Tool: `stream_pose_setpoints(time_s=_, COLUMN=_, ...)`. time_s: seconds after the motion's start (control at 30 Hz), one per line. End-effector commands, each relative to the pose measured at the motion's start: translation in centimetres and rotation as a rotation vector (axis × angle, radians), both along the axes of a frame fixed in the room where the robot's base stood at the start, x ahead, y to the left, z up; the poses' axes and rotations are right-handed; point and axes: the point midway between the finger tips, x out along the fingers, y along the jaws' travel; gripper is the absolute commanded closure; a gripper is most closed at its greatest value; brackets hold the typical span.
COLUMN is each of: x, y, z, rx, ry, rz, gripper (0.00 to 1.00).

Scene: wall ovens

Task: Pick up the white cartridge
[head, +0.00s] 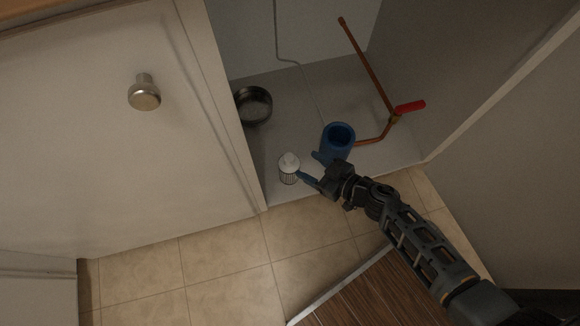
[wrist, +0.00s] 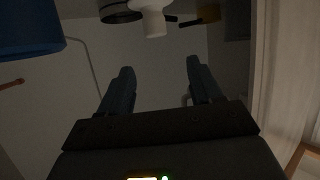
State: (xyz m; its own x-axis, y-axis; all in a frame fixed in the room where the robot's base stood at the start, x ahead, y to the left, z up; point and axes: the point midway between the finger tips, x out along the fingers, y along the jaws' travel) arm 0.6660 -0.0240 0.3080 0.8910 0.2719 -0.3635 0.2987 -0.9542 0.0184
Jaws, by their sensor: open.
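The white cartridge (head: 289,168) stands upright on the cabinet floor near its front edge, with a white top and a ribbed grey lower body. In the wrist view, a white piece that looks like the cartridge (wrist: 153,20) is at the top centre, cut off by the frame edge. My gripper (head: 311,168) is open and empty just right of the cartridge. One blue finger is close to it; I cannot tell whether they touch. In the wrist view my two fingers (wrist: 158,63) are spread wide, with the white piece beyond their tips.
A blue cylindrical housing (head: 338,139) stands just behind my gripper and shows in the wrist view (wrist: 28,32). A dark round metal dish (head: 253,106) lies further back left. A copper pipe (head: 366,66) with a red valve handle (head: 410,107) is right. The cabinet door (head: 120,140) is at left.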

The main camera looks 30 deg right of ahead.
Motion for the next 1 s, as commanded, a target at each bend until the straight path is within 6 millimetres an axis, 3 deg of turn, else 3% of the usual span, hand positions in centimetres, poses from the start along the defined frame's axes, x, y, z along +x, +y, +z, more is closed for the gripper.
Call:
stream_pose_setpoints(time_s=0.03, x=0.7, y=0.0, z=-1.5, rx=0.004, ry=0.009, rz=0.004, gripper=0.36)
stream_pose_setpoints(time_s=0.2, x=2.0, y=0.3, z=-2.8, rx=0.012, ry=0.025, rz=0.012, gripper=0.36)
stream_pose_setpoints(time_s=0.8, x=7.9, y=2.0, z=-5.4, rx=0.012, ry=0.024, rz=0.012, gripper=0.36)
stream_pose_setpoints(time_s=1.0, x=8.3, y=2.1, z=-5.4, rx=0.011, ry=0.026, rz=0.012, gripper=0.36)
